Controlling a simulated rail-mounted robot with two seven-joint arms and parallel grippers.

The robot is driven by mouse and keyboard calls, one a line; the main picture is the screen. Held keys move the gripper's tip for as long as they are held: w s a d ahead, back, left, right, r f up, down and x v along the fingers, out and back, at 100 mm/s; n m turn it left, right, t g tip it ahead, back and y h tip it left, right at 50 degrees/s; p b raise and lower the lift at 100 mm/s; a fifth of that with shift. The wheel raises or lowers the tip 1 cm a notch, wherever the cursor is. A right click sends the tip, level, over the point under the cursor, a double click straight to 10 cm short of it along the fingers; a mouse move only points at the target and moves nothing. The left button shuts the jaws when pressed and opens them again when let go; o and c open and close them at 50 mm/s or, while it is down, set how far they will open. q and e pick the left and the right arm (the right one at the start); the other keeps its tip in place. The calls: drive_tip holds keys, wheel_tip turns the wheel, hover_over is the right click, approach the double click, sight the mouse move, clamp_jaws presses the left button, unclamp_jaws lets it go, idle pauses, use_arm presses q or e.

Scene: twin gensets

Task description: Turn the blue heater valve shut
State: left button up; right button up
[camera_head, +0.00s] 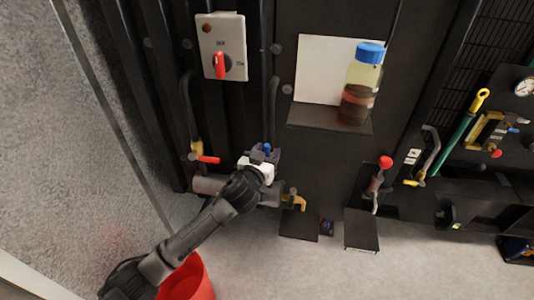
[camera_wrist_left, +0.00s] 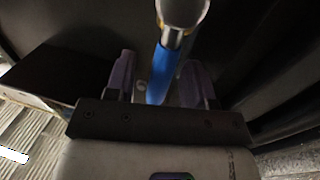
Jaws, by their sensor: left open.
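The blue heater valve handle (camera_wrist_left: 158,75) shows in the left wrist view as a blue lever below a metal fitting (camera_wrist_left: 183,12). It lies between the two purple fingers of my left gripper (camera_wrist_left: 160,84), which stand apart on either side of it. I cannot tell whether either finger touches it. In the head view, a small blue part of the handle (camera_head: 266,148) shows at my left gripper (camera_head: 263,156), which covers most of the valve. My right gripper is not in view.
A red-handled valve (camera_head: 208,159) is left of the gripper, below a switch box (camera_head: 222,47) with a red knob. A blue-capped jar (camera_head: 362,82) stands on a shelf (camera_head: 325,119). A yellow-brown lever (camera_head: 294,200) is close at right. A red bucket (camera_head: 188,281) stands below my left arm.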

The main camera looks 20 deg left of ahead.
use_arm(q)
drive_tip(key=shift+c, duration=0.3)
clamp_jaws()
